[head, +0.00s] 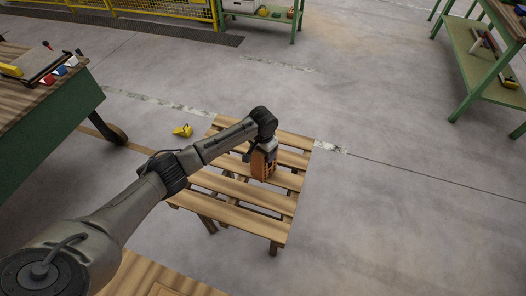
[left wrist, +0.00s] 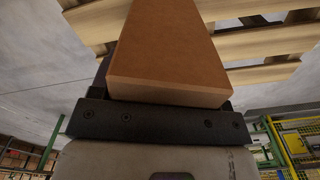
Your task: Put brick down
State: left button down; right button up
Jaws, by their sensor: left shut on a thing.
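An orange-brown brick (head: 260,165) is at my left gripper (head: 266,152), over the middle of a slatted wooden pallet table (head: 235,213) in the head view. In the left wrist view the brick (left wrist: 163,50) fills the upper middle, held between the jaws of my left gripper (left wrist: 150,120), with pallet slats (left wrist: 265,42) beyond it. The gripper is shut on the brick. I cannot tell whether the brick touches the slats. My right gripper is in neither view.
A green workbench (head: 45,125) with tools stands at the left. A green shelf table (head: 475,60) is at the upper right. A small yellow object (head: 182,130) lies on the floor beside the pallet. Yellow fencing (head: 165,8) runs along the back. The right-hand floor is clear.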

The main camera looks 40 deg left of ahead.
pick_arm(q)
jog(key=shift+c, duration=2.2)
grip_release()
jog(key=shift+f, duration=0.2)
jog(key=o, duration=0.3)
jog(key=shift+o, duration=0.2)
notch_tip(320, 180, up, 12)
jog(key=p, duration=0.3)
jog(key=shift+w+r, duration=0.1)
jog(key=shift+r, duration=0.15)
